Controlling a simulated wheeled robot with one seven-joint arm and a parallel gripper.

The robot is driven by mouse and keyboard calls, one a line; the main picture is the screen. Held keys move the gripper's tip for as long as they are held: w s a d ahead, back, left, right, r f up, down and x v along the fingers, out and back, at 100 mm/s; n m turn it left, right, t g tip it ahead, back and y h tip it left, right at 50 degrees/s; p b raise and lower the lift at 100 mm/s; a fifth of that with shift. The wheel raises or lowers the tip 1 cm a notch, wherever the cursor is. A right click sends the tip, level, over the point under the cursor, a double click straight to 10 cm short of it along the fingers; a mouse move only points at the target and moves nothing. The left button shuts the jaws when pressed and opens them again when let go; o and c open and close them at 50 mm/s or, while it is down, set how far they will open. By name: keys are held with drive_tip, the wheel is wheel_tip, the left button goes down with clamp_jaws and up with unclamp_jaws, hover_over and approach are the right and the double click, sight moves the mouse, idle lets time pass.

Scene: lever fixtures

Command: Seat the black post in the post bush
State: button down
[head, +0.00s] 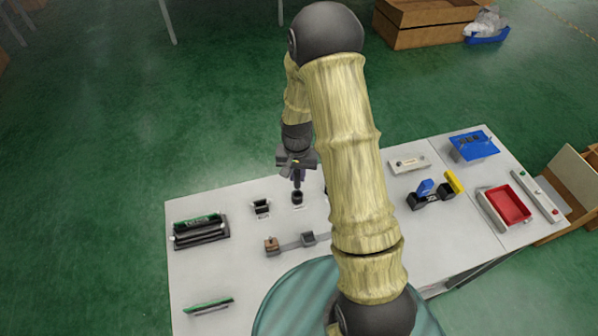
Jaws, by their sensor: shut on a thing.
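My gripper (298,176) points down over the far part of the white table and is shut on the dark post (297,184). Only a short length of the post shows below the jaws, and it looks about upright. The post bush (297,198), a small black round fixture, stands directly under it. In this view the post's lower end meets the bush's top. I cannot tell whether it is inside the bush or just above it.
A small black fixture (261,207) stands left of the bush. A grey bar with blocks (290,243) lies in front. A black-and-green rack (200,230) is at the left. A red tray (506,207) and blue box (474,146) are at the right. My arm hides the table's middle.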

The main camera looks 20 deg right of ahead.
sight(297, 188)
drive_tip(key=shift+w+f+b, duration=0.15)
drive_tip(key=shift+f+b, duration=0.35)
drive_tip(key=shift+f, duration=0.35)
drive_tip(key=shift+w+f+b, duration=0.1)
drive_tip(key=shift+f+b, duration=0.4)
drive_tip(key=shift+f, duration=0.35)
drive_tip(key=shift+a+f, duration=0.15)
drive_tip(key=shift+s, duration=0.1)
drive_tip(key=shift+d, duration=0.25)
drive_tip(key=shift+a, duration=0.25)
drive_tip(key=shift+d, duration=0.15)
drive_tip(key=shift+f+b, duration=1.35)
drive_tip(key=shift+f, duration=0.6)
drive_tip(key=c, duration=1.2)
unclamp_jaws()
drive_tip(key=shift+c, duration=0.2)
